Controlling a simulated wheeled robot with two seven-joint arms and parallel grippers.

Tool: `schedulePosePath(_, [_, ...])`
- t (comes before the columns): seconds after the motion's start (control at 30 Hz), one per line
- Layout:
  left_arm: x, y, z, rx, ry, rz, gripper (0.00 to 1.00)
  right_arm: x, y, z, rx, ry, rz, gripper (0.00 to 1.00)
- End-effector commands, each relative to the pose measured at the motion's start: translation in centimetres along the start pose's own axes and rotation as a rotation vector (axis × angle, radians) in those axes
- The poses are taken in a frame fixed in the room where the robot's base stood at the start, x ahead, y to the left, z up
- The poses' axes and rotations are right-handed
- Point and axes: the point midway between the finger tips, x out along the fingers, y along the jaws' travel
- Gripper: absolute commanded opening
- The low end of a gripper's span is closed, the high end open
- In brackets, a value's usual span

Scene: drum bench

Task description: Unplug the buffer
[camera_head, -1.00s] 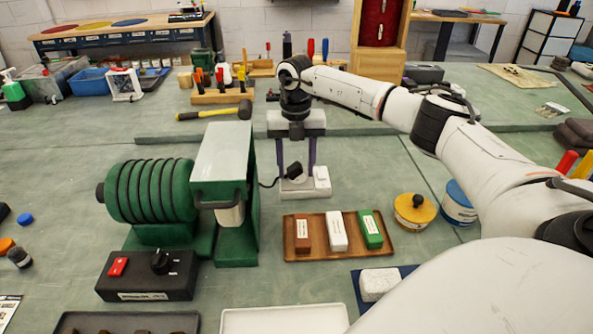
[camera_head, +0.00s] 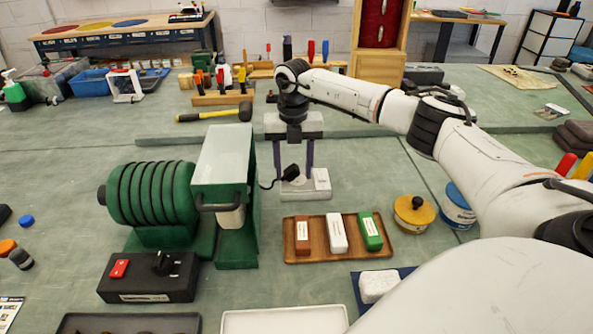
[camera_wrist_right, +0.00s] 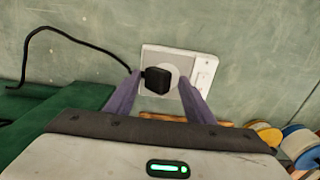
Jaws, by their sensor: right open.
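The black plug (camera_head: 291,170) of the buffer sits at the white socket box (camera_head: 318,184) on the bench, with its black cord running left to the green buffer (camera_head: 155,192). In the right wrist view the plug (camera_wrist_right: 157,80) stands in front of the socket's round face, on the white socket box (camera_wrist_right: 205,68). My right gripper (camera_head: 293,170) points down over the socket. Its purple fingers are open, one on each side of the plug, and the wrist view shows the fingers (camera_wrist_right: 160,98) apart from it or nearly so; contact is unclear. My left gripper is out of view.
A wooden tray (camera_head: 340,256) with red, white and green bars lies in front of the socket. Yellow (camera_head: 414,213) and blue (camera_head: 457,205) tins stand to the right. A black switch box (camera_head: 148,277) is in front of the buffer. A yellow-handled mallet (camera_head: 214,114) lies behind.

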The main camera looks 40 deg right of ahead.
Motion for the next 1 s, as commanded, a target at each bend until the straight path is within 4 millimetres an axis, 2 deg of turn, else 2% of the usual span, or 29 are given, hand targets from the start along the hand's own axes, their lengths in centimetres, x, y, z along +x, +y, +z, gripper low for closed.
schedulePosePath(0.07, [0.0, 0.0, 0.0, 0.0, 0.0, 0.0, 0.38, 0.2, 0.0, -0.1, -0.002, 0.002, -0.002, 0.47])
schedulePosePath(0.33, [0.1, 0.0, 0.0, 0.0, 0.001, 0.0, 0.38, 0.2, -0.2, -0.1, 0.001, 0.002, -0.005, 0.01])
schedulePosePath(0.57, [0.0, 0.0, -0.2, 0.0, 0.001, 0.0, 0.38, 0.0, -0.3, 0.0, 0.002, 0.001, -0.006, 0.0])
schedulePosePath(1.0, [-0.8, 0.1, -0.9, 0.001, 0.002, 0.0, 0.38, -1.9, -0.1, 0.0, 0.001, 0.0, -0.003, 0.0])
